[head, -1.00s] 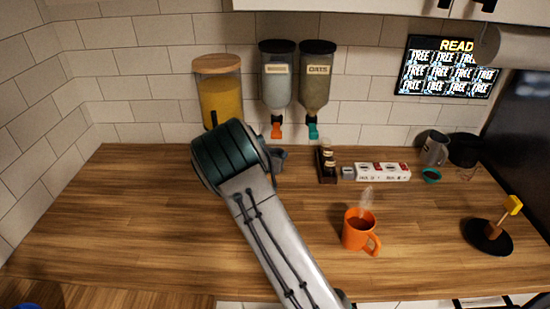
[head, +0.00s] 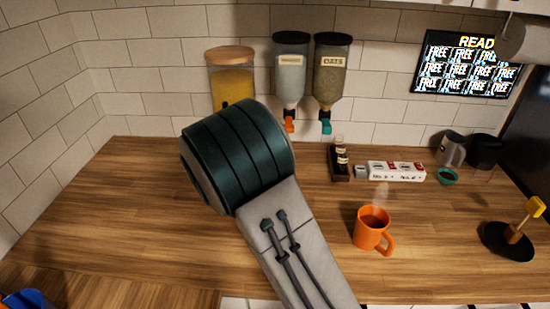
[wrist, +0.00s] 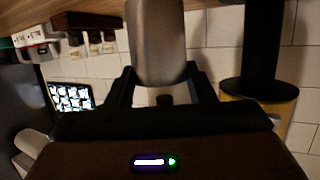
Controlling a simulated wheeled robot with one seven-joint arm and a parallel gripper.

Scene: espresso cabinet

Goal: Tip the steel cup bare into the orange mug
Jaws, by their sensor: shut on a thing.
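My gripper (wrist: 162,88) is shut on the steel cup (wrist: 158,40), a smooth grey metal cylinder between the two fingers in the wrist view. The cup's mouth and contents do not show. In the head view my arm hides both gripper and cup. The orange mug (head: 370,232) stands upright on the wooden counter, right of my arm, with its handle towards the lower right and pale steam above it. The mug is apart from my arm and does not show in the wrist view.
Behind stand a yellow canister (head: 231,83) and two wall dispensers (head: 291,75) (head: 331,75). Small bottles (head: 340,160), a white box (head: 396,171), a grey pitcher (head: 452,149) and a teal bowl (head: 447,176) line the back. A black stand (head: 508,242) is at right. The counter (head: 120,215) is clear at left.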

